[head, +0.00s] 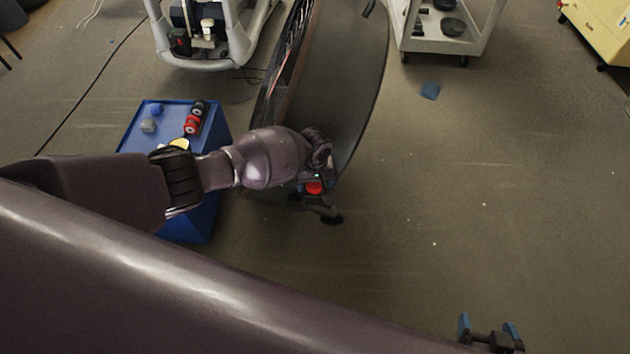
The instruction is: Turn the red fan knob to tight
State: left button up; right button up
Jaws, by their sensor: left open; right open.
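A large elliptical fan-like frame (358,100) stands on edge in the centre of the head view, with a dark panel. A red knob-like part (314,187) shows low at its near end, right at my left wrist; I take it for the fan knob, and its turn position cannot be read. My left gripper (316,178) is at this red part, pointing down and largely hidden by its own wrist. It is open; contact cannot be made out. My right gripper (491,335) is open and empty, with blue fingertips, above the floor at the bottom right.
A blue box (208,215) stands left of the frame, with a red item (195,117) and small blue and grey pieces on top. A grey-white machine (212,40) and a cart (445,42) stand behind. A yellow cabinet (602,30) is far right. Carpet on the right is mostly clear.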

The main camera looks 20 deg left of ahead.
pick_arm(q)
jog(key=c, duration=0.9)
